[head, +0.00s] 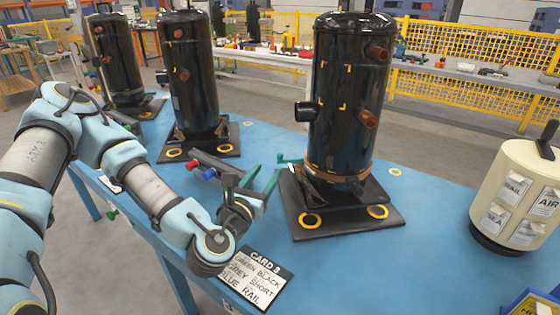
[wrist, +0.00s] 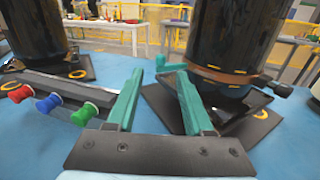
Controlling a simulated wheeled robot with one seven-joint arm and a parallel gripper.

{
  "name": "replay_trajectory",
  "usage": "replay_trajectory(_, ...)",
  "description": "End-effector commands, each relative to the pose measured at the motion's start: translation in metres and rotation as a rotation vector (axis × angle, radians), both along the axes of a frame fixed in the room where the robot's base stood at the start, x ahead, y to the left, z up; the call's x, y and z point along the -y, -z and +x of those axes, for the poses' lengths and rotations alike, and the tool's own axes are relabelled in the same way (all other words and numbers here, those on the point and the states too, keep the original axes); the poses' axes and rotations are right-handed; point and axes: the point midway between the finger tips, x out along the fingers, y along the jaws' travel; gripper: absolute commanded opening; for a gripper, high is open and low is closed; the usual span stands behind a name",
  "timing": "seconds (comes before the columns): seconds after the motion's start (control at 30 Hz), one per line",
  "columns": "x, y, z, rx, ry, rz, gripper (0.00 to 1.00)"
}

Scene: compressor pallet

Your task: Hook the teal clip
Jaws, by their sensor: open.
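A small teal piece, seemingly the teal clip (head: 289,160), shows at the left foot of the nearest black compressor (head: 340,105). In the wrist view the teal clip (wrist: 172,68) is a short bar with an upturned left end, just beyond my fingertips. My gripper (head: 263,176) has teal fingers and stands left of the compressor's base plate, low over the blue table. In the wrist view my gripper (wrist: 160,75) is open, with nothing visibly held between its fingers. I cannot tell whether a fingertip touches the clip. A copper-coloured band (wrist: 225,75) rings the compressor's foot.
A dark rail (wrist: 85,93) with red, green and blue spools lies left of my gripper. A printed card (head: 258,278) lies at the front edge of the blue table (head: 400,270). A cream canister (head: 515,190) stands right. More black compressors (head: 190,80) stand behind left.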

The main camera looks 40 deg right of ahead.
Motion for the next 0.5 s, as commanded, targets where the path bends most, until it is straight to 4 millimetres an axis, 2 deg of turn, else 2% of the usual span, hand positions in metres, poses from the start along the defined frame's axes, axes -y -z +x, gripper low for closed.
replay_trajectory(0.03, 0.003, 0.007, 0.002, 0.003, 0.0, -0.002, 0.52)
replay_trajectory(0.27, 0.014, 0.007, 0.007, 0.004, 0.003, 0.0, 0.52)
replay_trajectory(0.5, 0.034, 0.006, 0.019, 0.006, 0.002, 0.0, 0.52)
